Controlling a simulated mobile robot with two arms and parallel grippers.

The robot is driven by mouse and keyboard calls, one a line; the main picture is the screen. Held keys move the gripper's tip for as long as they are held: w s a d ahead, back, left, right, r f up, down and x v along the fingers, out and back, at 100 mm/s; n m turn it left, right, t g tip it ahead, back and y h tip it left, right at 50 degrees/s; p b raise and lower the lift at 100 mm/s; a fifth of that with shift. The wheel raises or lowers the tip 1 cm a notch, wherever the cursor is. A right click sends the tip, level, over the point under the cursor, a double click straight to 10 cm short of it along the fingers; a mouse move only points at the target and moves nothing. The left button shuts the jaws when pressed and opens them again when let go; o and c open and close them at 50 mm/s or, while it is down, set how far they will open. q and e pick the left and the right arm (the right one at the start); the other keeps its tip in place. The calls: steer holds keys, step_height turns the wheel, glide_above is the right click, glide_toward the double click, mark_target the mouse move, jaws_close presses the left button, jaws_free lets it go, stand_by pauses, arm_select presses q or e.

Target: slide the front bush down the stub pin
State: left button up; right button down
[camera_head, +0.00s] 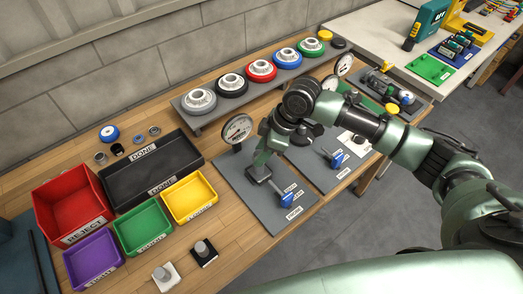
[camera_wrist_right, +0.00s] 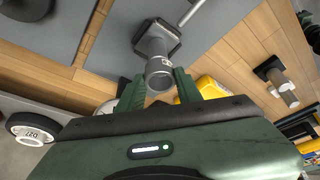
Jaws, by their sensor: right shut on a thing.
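My right gripper (camera_head: 263,158) is over the near grey board, just above a dark square base (camera_head: 259,175). In the right wrist view, the fingers of this gripper (camera_wrist_right: 158,90) are closed on both sides of a grey round bush (camera_wrist_right: 160,68). The bush is in line with the stub pin, which rises from the dark square base (camera_wrist_right: 172,32). How far the bush is over the pin cannot be told. In the head view my gripper hides the bush and the pin. My left gripper is not in view.
The grey board (camera_head: 234,180) also carries a dial gauge (camera_head: 237,129) and a blue-headed part (camera_head: 287,198) beside the gripper. A black DONE tray (camera_head: 177,139), a red REJECT bin (camera_head: 70,198) and smaller bins stand left. A shelf with several wheel hubs (camera_head: 232,83) runs behind.

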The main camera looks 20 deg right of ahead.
steer(key=shift+f, duration=0.2)
steer(key=shift+f, duration=0.6)
stand_by(0.5)
steer(key=shift+f, duration=0.15)
stand_by(0.3)
steer(key=shift+f, duration=0.7)
steer(key=c, duration=0.9)
jaws_free()
